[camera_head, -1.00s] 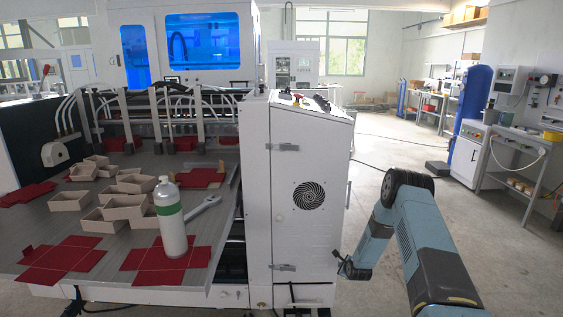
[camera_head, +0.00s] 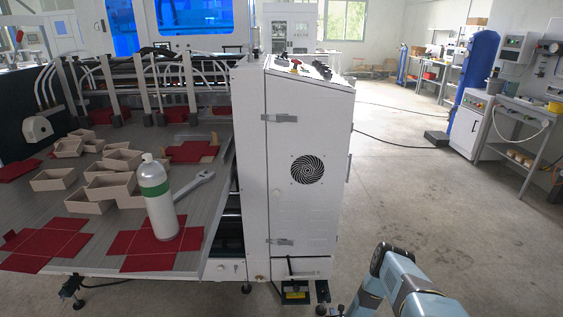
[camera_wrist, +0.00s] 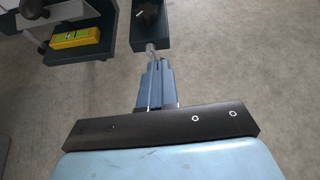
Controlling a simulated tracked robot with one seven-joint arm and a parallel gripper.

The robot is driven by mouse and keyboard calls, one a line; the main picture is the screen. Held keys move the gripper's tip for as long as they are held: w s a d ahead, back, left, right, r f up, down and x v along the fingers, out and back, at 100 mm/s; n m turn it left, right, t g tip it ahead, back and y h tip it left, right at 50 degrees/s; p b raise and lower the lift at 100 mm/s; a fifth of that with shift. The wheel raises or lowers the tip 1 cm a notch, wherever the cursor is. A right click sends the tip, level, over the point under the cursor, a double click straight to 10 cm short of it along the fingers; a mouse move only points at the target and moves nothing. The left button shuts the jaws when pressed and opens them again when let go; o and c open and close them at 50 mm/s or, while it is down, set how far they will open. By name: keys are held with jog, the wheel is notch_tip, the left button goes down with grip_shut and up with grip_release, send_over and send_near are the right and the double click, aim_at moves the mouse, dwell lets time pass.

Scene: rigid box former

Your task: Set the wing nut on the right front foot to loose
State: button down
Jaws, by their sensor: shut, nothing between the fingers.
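The right front foot (camera_head: 322,297) of the machine is a small dark levelling foot at the lower right corner of the white cabinet in the head view. Its wing nut is too small there to read its setting. In the wrist view a black knob-like part (camera_wrist: 149,13), perhaps the wing nut, sits on a dark blue-grey bracket (camera_wrist: 178,32). My gripper (camera_wrist: 151,50) is shut and empty, its fingertips close to the near end of that bracket; I cannot tell whether they touch.
The white cabinet (camera_head: 305,215) stands beside the machine table with red blanks, boxes and a bottle (camera_head: 158,200). A yellow-green item (camera_wrist: 84,39) lies on a dark shelf left of the bracket.

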jog(key=shift+m, duration=0.4)
jog(key=shift+w+r+x, duration=0.1)
jog(key=shift+r+x, duration=0.05)
jog(key=shift+x, duration=0.8)
jog(key=shift+w+r+x, duration=0.1)
jog(key=shift+r+x, duration=0.1)
jog(key=shift+x, duration=0.7)
jog(key=shift+w+r+x, duration=0.1)
jog(key=shift+r+x, duration=0.05)
jog(key=shift+x, duration=0.8)
jog(key=shift+s+a+f, duration=0.15)
jog(key=shift+a+f, duration=0.1)
jog(key=shift+f, duration=0.15)
jog(key=shift+a, duration=0.1)
jog(key=shift+a, duration=1.15)
jog(key=shift+r, duration=0.1)
send_near(325, 302)
jog(key=shift+s+a+f, duration=0.1)
jog(key=shift+a+f, duration=0.2)
jog(key=shift+f, duration=0.35)
jog(key=shift+a+f, duration=0.35)
jog(key=shift+f, duration=0.3)
